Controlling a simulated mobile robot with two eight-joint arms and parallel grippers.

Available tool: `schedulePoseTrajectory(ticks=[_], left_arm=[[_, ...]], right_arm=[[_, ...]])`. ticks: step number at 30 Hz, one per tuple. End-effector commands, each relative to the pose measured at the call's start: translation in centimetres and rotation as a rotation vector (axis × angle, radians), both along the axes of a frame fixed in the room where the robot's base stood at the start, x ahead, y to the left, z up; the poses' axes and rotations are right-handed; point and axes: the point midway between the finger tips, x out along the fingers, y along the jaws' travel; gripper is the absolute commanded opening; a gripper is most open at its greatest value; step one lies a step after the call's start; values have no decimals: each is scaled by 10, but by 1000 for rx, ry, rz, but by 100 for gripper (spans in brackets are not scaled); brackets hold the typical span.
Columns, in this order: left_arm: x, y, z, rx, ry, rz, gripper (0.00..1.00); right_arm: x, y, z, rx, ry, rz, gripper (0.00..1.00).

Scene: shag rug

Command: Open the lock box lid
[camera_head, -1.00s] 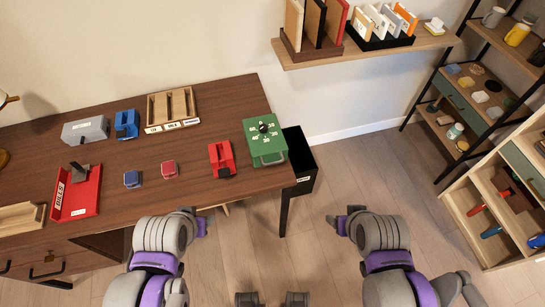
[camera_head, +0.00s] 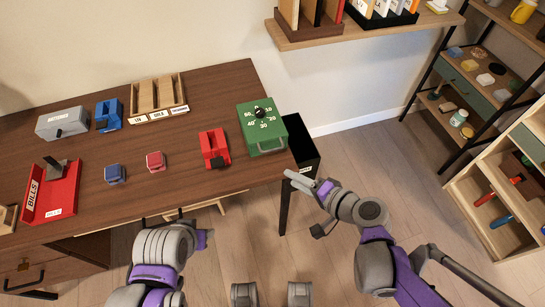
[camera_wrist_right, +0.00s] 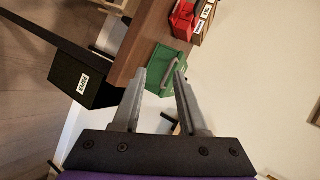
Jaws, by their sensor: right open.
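The green lock box (camera_head: 264,125) stands at the right end of the desk. Its lid is closed, with a black dial (camera_head: 261,113) ringed by white numbers and a handle (camera_head: 268,146) on its near side. My right gripper (camera_head: 306,206) is open and empty, off the desk's right end, below and right of the box and apart from it. In the right wrist view, the box (camera_wrist_right: 164,58) shows beyond and between the open fingers (camera_wrist_right: 161,80). My left gripper (camera_head: 205,218) is by the desk's front edge, partly hidden by its arm; its jaws are unclear.
A black bin (camera_head: 304,150) stands against the desk's right end, near my right gripper. A red stamp-like object (camera_head: 214,146) sits left of the box. A wall shelf (camera_head: 365,36) hangs above right.

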Motion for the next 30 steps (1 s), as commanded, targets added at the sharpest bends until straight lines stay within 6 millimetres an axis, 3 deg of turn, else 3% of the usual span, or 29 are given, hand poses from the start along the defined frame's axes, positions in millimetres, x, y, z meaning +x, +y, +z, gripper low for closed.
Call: schedulePoseTrajectory(ticks=[1, 3, 9, 14, 24, 30], left_arm=[[0, 0, -17, 0, 5, 0, 50], [-1, 0, -26, 0, 9, 0, 50], [0, 0, -37, 0, 12, 0, 50], [0, 0, -38, 0, 13, 0, 50], [0, 0, -47, 0, 16, 0, 50], [0, 0, -50, 0, 17, 0, 50]], right_arm=[[11, 0, -13, 84, -6, -33, 42], [22, -1, -15, 191, -18, -73, 42], [38, -4, -16, 346, -35, -131, 42], [48, 5, -16, 359, -36, -133, 42], [95, 46, -29, 357, -35, -131, 42], [112, 61, -34, 357, -36, -132, 42]])
